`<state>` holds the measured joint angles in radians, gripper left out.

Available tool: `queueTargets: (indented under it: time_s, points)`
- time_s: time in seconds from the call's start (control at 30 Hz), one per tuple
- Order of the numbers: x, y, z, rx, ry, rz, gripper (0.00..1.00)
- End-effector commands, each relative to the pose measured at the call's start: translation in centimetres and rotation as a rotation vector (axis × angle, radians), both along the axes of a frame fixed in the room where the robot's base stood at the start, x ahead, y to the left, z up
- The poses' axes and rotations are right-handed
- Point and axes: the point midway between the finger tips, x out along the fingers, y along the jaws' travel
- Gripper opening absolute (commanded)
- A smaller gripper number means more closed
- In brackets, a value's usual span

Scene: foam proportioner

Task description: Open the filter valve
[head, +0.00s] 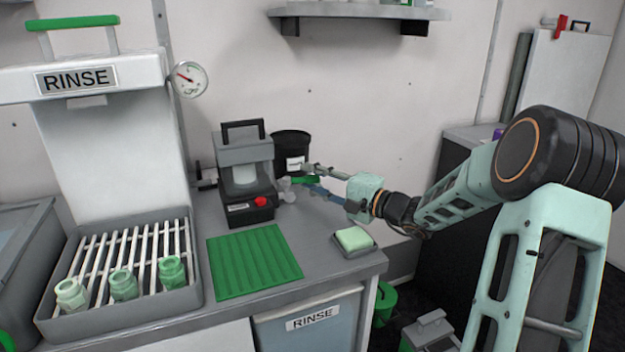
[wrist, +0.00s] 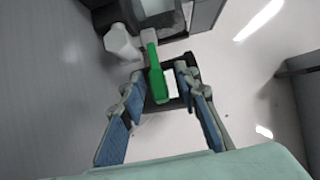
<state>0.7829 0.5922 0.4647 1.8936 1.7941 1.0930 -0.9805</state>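The filter valve shows as a green lever (wrist: 157,82) in the wrist view, joined at its upper end to a grey fitting on the machine. In the head view part of the green lever (head: 307,180) shows beside the machine with a red button (head: 246,180). My gripper (head: 304,178) is open there, reaching in from the right. In the wrist view my gripper (wrist: 160,80) has one blue-padded finger on each side of the lever, with gaps showing. I cannot tell how deep the lever sits between the fingers.
A black bucket (head: 291,146) with a white label stands behind the lever. A green ribbed mat (head: 253,262) and a sponge in a tray (head: 354,240) lie nearer the counter's front. A rinse station (head: 110,150) with several green jars stands at left.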

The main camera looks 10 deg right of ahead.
Motion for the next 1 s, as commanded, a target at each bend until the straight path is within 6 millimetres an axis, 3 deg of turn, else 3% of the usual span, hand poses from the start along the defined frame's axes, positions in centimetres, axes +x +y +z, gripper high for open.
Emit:
queueTargets:
  time_s: [0.27, 0.7, 1.0]
  points:
    - [-0.5, -0.5, -0.1, -0.001, 0.002, -0.001, 0.29]
    - [-6.8, -6.0, -0.1, -0.001, 0.002, -0.003, 0.29]
    - [-9.0, -7.8, 0.0, 0.0, 0.0, 0.0, 0.29]
